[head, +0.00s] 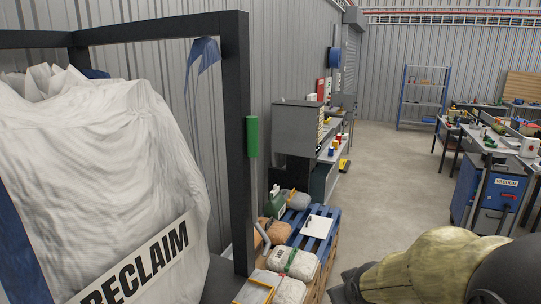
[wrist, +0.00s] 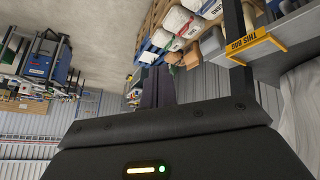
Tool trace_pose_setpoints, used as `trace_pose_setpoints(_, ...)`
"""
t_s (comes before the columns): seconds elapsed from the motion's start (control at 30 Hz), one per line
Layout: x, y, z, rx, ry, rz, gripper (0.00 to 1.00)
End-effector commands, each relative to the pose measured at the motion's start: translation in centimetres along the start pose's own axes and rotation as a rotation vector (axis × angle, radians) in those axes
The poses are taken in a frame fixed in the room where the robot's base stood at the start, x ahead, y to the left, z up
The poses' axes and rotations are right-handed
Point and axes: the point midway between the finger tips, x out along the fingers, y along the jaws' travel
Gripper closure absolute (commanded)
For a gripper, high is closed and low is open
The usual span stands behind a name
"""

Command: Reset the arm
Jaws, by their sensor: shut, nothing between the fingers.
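My gripper (wrist: 159,84) shows in the wrist view as dark fingers beyond the wide dark housing, closed together with nothing between them. The wrist view is turned over, with the floor at the top and the wall at the bottom. In the head view my arm, in a pale yellow cover, crosses the bottom right corner. Its dark end lies near the bottom edge, right of the pallet; the fingertips cannot be made out there.
A large white RECLAIM bag (head: 95,170) hangs in a dark frame (head: 238,160) at left. A blue pallet (head: 326,214) carries sacks and a clipboard (head: 316,227). A blue VACUUM cabinet (head: 490,205) stands at right. The concrete floor (head: 390,165) between is clear.

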Motion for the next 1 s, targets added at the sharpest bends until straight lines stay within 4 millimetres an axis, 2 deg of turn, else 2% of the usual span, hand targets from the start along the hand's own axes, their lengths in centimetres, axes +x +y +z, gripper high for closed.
trace_pose_setpoints(0.03, -0.2, -1.4, 2.7, 0.057, -0.089, -0.025, 1.00)
trace_pose_setpoints(0.1, -0.7, -3.1, 6.3, 0.141, -0.211, -0.055, 1.00)
trace_pose_setpoints(0.2, -1.6, -5.0, 9.9, 0.229, -0.343, -0.088, 1.00)
trace_pose_setpoints(0.3, -2.2, -6.0, 11.6, 0.273, -0.409, -0.105, 1.00)
trace_pose_setpoints(1.0, -2.2, -6.1, 11.8, 0.279, -0.418, -0.107, 1.00)
